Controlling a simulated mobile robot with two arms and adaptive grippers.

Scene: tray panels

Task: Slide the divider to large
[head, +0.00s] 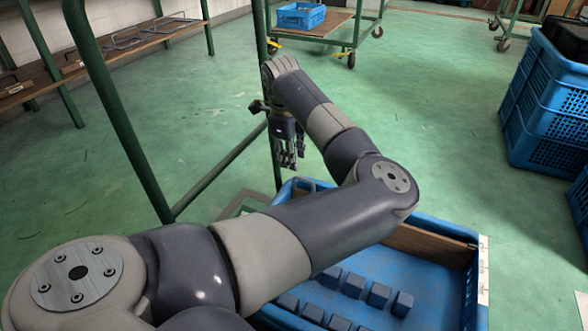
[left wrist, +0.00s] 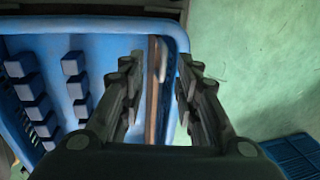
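The blue tray (head: 459,228) stands at the lower right of the head view, partly hidden by my left arm. A brown upright panel, which looks like the divider (head: 432,243), runs across it near the far wall. In the left wrist view the divider (left wrist: 152,95) is a thin brown strip beside the tray's rim (left wrist: 181,38). My left gripper (head: 289,160) points down near the tray's far left corner in the head view. In the left wrist view its fingers (left wrist: 161,66) are apart, with divider and rim showing between them; contact cannot be told. My right gripper is not in view.
Several dark blue blocks (head: 378,295) stand in rows in the tray. A pale marked strip (head: 483,270) lies on its right rim. Green posts (head: 118,110) rise at the left. Blue crates (head: 545,105) stand at the right. Green floor between is clear.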

